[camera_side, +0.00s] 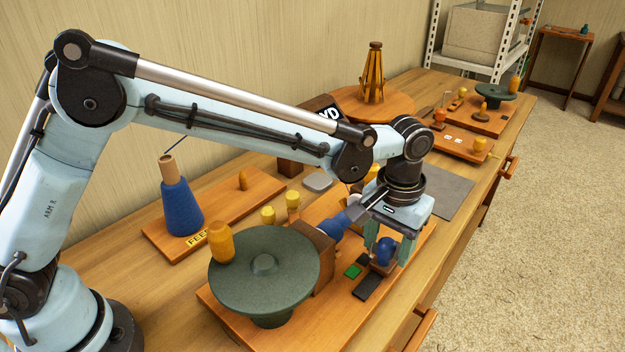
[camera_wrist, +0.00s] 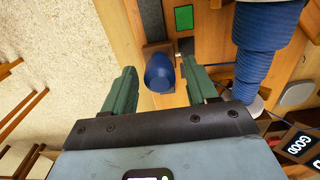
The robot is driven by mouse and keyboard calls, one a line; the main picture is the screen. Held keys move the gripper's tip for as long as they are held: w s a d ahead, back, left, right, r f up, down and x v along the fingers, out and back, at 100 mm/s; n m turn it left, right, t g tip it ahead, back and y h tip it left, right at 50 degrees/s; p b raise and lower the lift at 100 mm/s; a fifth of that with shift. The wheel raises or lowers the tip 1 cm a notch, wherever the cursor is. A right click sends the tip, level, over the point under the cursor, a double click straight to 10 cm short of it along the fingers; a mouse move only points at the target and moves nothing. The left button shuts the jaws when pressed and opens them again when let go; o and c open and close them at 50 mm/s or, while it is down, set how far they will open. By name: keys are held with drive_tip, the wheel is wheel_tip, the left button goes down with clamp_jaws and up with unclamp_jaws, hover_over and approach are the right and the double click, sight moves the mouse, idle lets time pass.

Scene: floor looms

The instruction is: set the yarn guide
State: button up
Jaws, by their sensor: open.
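A blue rounded knob (camera_side: 387,251) stands on a small brown block at the end of a dark strip (camera_side: 368,287), near the board's right edge. I take it for the yarn guide, but cannot be sure. My gripper (camera_side: 386,259) points down over it with its green fingers apart, one on each side. Any contact is hard to tell. A green square (camera_wrist: 183,17) lies beside the dark strip (camera_wrist: 152,20).
A dark green round disc (camera_side: 265,272) with a yellow-orange peg stands left of the gripper. A blue wound spindle (camera_wrist: 265,40) is close beside the fingers. A blue yarn cone (camera_side: 182,208) stands on a board behind. The table's front edge is close to the right.

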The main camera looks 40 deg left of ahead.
sight(387, 239)
wheel_tip(387, 239, up, 11)
idle(0.4)
drive_tip(key=shift+r, duration=0.1)
drive_tip(key=s+a+r+t+h, duration=0.1)
drive_tip(key=s+a+t, duration=0.1)
drive_tip(key=a, duration=0.5)
drive_tip(key=s+a+r+t, duration=0.1)
drive_tip(key=s+a+r, duration=0.15)
drive_tip(key=a, duration=0.45)
drive_tip(key=s+a+f+t+y, duration=0.1)
drive_tip(key=s+a+f+t, duration=0.3)
drive_tip(key=s+a+f, duration=0.3)
drive_tip(key=s+a, duration=0.2)
drive_tip(key=a, duration=0.1)
drive_tip(key=shift+a, duration=0.25)
